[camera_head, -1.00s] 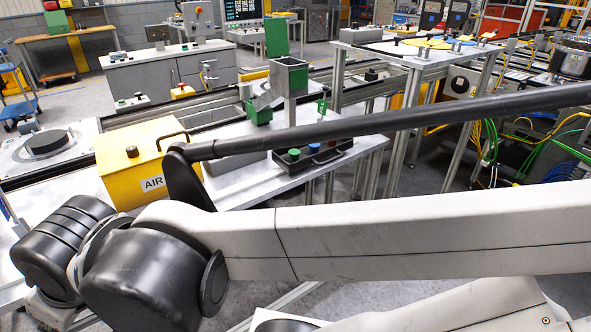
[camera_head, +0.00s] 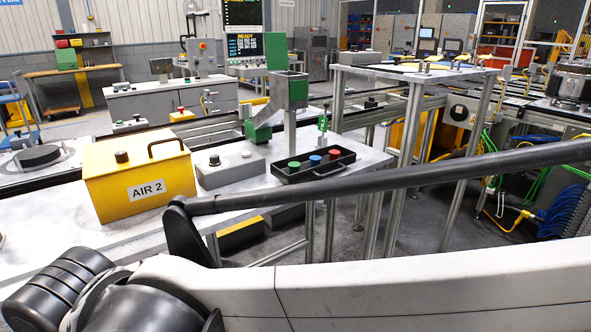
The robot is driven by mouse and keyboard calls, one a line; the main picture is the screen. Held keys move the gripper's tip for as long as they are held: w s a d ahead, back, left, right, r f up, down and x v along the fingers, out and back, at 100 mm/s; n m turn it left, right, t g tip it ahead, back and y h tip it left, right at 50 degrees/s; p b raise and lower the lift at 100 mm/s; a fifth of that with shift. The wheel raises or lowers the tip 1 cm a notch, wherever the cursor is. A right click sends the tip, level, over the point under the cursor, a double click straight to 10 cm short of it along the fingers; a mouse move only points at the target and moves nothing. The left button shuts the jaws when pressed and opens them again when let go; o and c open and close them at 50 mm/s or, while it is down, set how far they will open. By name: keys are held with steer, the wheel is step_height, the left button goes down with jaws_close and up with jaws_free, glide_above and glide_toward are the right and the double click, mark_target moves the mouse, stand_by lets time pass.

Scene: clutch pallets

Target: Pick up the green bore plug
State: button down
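The green bore plug (camera_head: 294,165) sits at the left end of a black tray (camera_head: 343,167) on the white bench. A blue plug (camera_head: 315,160) and a red plug (camera_head: 334,154) stand beside it in a row in the same tray. My white arm and a dark bar cross the lower part of the view, in front of the bench and below the tray. My gripper is not in view, so its state does not show.
A green and grey fixture (camera_head: 289,88) rises behind the tray. A higher table (camera_head: 400,75) stands at the right rear. Bare bench lies around the yellow box.

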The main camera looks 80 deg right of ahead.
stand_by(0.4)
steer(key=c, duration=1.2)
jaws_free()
